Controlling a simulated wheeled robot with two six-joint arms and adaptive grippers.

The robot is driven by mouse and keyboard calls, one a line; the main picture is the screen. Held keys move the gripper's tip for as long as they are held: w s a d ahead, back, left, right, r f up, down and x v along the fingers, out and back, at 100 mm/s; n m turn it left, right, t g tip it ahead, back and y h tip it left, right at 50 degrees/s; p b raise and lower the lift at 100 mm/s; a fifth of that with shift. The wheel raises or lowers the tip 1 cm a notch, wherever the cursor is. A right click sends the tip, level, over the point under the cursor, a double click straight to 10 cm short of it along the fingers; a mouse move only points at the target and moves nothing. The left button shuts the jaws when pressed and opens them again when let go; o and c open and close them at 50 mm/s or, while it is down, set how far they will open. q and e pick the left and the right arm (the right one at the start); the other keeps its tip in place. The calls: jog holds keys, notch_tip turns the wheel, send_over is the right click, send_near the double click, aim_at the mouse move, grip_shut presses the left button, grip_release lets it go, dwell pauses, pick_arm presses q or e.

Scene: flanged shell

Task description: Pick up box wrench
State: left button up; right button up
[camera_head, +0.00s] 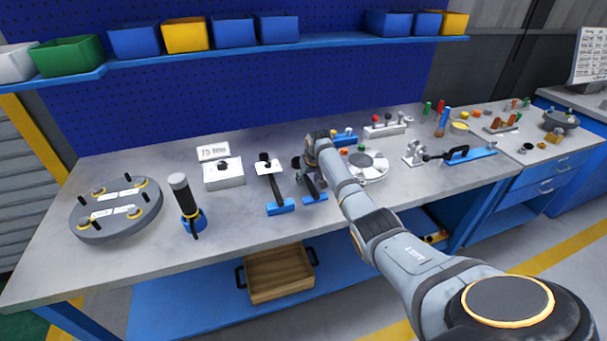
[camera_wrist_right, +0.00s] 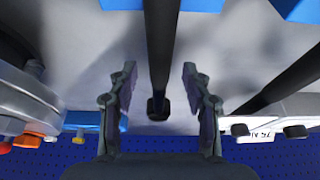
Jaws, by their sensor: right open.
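A dark, long-handled tool with a blue base (camera_head: 314,196), which may be the box wrench, is on the bench below my right gripper (camera_head: 305,165). In the right wrist view its dark shaft (camera_wrist_right: 160,50) runs between the two fingers of my right gripper (camera_wrist_right: 158,95). The fingers are open, with a gap on each side of the shaft. The tool's far end is partly hidden by my gripper in the head view. My left gripper is not in view.
A similar dark tool with a blue base (camera_head: 280,207) stands close by on the left. Further left are a white box (camera_head: 222,176), a black-handled tool (camera_head: 182,200) and a round grey plate (camera_head: 115,212). A round light disc (camera_head: 367,165) lies right of my gripper. The front of the bench is clear.

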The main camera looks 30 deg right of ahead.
jog(key=shift+r, duration=0.1)
jog(key=shift+c, duration=0.9)
grip_shut()
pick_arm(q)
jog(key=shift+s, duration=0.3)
